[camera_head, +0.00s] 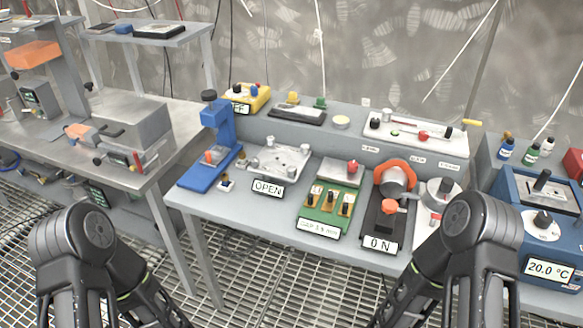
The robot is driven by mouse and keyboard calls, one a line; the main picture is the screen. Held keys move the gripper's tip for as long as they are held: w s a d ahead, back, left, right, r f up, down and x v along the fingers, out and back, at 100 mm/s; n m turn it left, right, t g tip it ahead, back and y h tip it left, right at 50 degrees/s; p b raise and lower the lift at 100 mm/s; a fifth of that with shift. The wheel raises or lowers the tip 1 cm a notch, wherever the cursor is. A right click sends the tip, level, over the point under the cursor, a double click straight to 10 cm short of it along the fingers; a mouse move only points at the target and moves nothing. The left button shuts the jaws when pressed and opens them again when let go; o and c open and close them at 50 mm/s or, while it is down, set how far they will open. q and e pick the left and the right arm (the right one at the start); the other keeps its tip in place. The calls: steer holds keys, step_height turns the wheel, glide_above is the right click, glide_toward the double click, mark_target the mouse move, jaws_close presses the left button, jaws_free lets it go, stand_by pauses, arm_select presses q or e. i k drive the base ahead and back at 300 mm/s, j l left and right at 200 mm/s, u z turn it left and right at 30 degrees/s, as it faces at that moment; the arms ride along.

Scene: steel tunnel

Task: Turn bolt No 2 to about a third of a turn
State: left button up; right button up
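A light metal plate (275,160) with several small raised bolt-like parts lies on the grey bench, behind a sign reading OPEN (268,187). To its right, a green board (318,217) carries several upright brass-coloured parts in a row. No number is readable on either fixture, so I cannot tell which part is bolt No 2 or how far it is turned. Only black links of my two arms show at the lower left and lower right. Both grippers are out of view.
A blue stand (219,130) is at the bench's left. A black fixture with an orange ring (399,165) and a 0 N display (381,244) stands right of the green board. A blue unit reading 20.0 °C (549,269) is far right. Another steel table (150,172) stands left.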

mark_target(292, 170)
steer(key=i+j+u, duration=0.25)
steer(key=j, duration=0.25)
steer(key=i+j+u, duration=0.2)
steer(key=i+j, duration=0.2)
steer(key=j, duration=0.1)
